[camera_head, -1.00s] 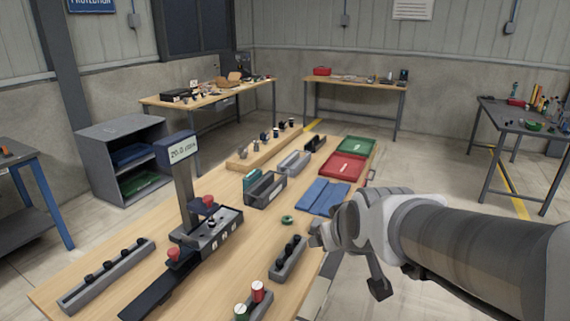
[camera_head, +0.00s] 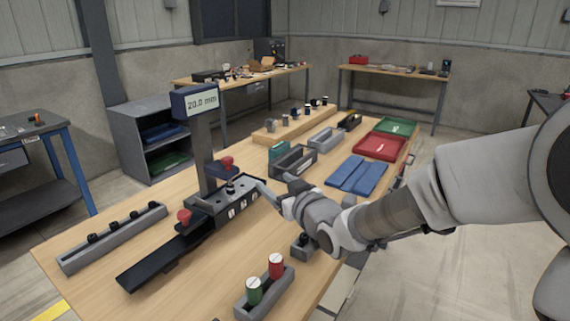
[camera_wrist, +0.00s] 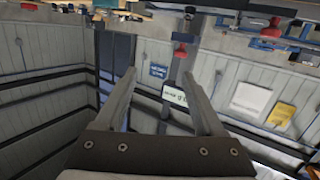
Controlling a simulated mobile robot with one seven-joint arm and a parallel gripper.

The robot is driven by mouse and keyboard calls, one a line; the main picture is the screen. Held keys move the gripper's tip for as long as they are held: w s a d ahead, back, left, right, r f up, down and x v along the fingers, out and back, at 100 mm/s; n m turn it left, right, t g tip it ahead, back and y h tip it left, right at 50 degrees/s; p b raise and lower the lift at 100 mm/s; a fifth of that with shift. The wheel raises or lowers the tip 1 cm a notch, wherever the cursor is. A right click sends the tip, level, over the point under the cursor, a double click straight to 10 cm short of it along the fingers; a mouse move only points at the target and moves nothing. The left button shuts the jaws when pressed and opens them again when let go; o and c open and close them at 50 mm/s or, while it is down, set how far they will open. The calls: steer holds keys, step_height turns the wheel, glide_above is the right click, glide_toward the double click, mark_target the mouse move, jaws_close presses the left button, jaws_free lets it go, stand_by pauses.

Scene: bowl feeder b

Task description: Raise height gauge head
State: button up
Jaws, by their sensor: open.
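The height gauge stands on the left of the workbench, with a dark upright column (camera_head: 203,150) and a display (camera_head: 201,101) reading 20.0 mm. A red knob (camera_head: 227,163) sits on the head beside the column. A second red knob (camera_head: 184,216) is lower, at the front of the base. My gripper (camera_head: 264,190) is just right of the gauge's numbered block (camera_head: 238,203), apart from the red knobs. In the wrist view my gripper (camera_wrist: 159,78) is open and empty, with the display (camera_wrist: 174,95) showing between its fingers. That view is upside down.
A grey holder with green and red cylinders (camera_head: 275,266) stands at the front. A slotted grey rack (camera_head: 112,238) lies left of the gauge. Grey bins (camera_head: 293,161), blue pads (camera_head: 357,176) and a red tray (camera_head: 379,147) are behind my arm. Bare wood lies front left.

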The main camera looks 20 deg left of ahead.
mark_target(230, 160)
steer(key=w+a, duration=0.3)
steer(key=a, duration=0.2)
steer(key=w+a+y+b, duration=0.1)
steer(key=w+a, duration=0.2)
steer(key=a, duration=0.3)
steer(key=w+a+y, duration=0.1)
steer(key=w+a, duration=0.2)
steer(key=a, duration=0.3)
steer(key=shift+w+a+f+n, duration=0.15)
steer(key=shift+w+f+n, duration=0.15)
steer(key=shift+w+f, duration=0.1)
jaws_close()
stand_by(1.1)
